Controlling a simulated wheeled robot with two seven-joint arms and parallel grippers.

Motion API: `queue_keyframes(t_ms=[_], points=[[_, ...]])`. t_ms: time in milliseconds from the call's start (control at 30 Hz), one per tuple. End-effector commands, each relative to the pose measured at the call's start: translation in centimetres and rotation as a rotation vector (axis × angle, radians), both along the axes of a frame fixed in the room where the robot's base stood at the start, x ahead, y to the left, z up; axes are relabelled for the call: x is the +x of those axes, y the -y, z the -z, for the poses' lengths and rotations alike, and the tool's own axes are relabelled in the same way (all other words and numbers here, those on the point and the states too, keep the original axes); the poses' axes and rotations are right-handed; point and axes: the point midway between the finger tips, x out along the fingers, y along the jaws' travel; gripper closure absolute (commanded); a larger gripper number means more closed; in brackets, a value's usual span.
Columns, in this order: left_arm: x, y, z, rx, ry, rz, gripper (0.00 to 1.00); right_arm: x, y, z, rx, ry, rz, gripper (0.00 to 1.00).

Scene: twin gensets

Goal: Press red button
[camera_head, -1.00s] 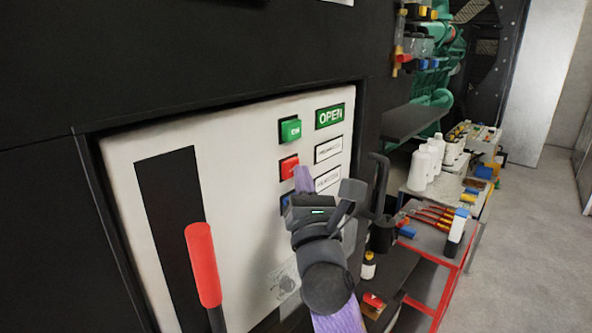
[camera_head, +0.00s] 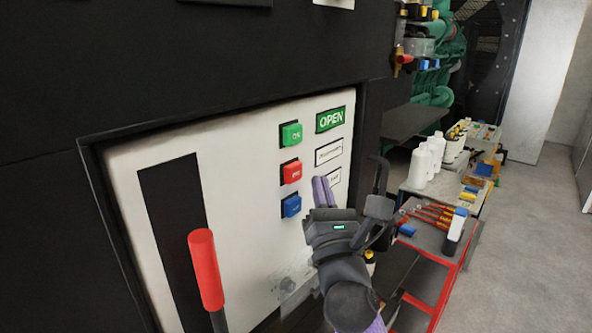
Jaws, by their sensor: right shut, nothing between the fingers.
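The red button (camera_head: 291,171) sits on the white control panel (camera_head: 240,190), between a green button (camera_head: 291,134) above and a blue button (camera_head: 291,206) below. All of it is in plain view. My right gripper (camera_head: 322,190) is shut and empty, with its purple fingertips to the right of and slightly below the red button, in front of the white labels. The fingertips do not cover the red button. I cannot tell whether they touch the panel. My left gripper is not in view.
A red-handled lever (camera_head: 205,270) stands out from the panel at the lower left. A green OPEN sign (camera_head: 330,119) is at the panel's upper right.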

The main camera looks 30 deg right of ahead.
Motion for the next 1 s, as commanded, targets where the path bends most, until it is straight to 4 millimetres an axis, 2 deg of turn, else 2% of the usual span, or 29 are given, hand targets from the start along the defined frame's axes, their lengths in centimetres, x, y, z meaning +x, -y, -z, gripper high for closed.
queue_keyframes(t_ms=[333,1000], points=[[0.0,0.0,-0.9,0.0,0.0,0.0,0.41,-2.8,1.1,-0.1,-0.002,0.0,-0.001,1.0],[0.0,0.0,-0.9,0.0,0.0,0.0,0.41,-2.9,1.2,0.0,0.0,0.0,-0.001,1.0]])
